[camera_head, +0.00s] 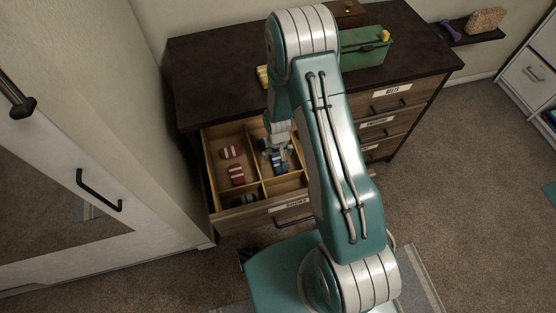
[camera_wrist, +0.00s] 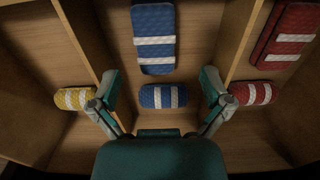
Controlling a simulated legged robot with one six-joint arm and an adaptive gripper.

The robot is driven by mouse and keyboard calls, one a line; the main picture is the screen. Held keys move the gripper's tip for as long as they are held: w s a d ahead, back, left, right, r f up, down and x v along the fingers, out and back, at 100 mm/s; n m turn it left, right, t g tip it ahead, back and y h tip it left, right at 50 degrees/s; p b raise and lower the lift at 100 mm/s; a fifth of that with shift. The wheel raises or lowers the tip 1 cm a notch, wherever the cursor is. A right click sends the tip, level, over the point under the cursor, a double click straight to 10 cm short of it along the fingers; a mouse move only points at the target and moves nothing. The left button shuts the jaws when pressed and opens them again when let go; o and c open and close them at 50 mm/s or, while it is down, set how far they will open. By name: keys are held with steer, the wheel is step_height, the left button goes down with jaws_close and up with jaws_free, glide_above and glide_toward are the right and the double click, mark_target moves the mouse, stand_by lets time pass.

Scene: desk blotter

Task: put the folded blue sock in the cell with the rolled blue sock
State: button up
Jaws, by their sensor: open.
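In the wrist view, the folded blue sock (camera_wrist: 154,38), a flat blue piece with white bands, lies in the middle cell of the open drawer. The smaller rolled blue sock (camera_wrist: 163,96), also white-banded, lies in the same cell, nearer my gripper, with a small gap between the two. My gripper (camera_wrist: 158,84) is open and empty, its fingers spread on either side of the rolled blue sock. In the head view, a blue sock (camera_head: 279,167) shows below my gripper (camera_head: 274,146); my arm hides the drawer's right part.
A red folded sock (camera_wrist: 287,35) and a red rolled sock (camera_wrist: 252,93) lie in the right cell, a yellow rolled sock (camera_wrist: 75,98) in the left. Wooden dividers (camera_wrist: 242,38) separate the cells. A green box (camera_head: 364,48) and a yellow-striped item (camera_head: 263,77) are on the dresser top.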

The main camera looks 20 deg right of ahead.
step_height(320, 180, up, 7)
step_height(320, 180, up, 11)
steer(key=t, duration=0.1)
glide_above(278, 162)
steer(key=s+r+t, duration=0.2)
steer(key=s+r, duration=0.2)
steer(key=r, duration=0.7)
steer(key=s+r+t, duration=0.2)
steer(key=s+r, duration=1.2)
steer(key=s, duration=0.2)
steer(key=shift+t, duration=0.3)
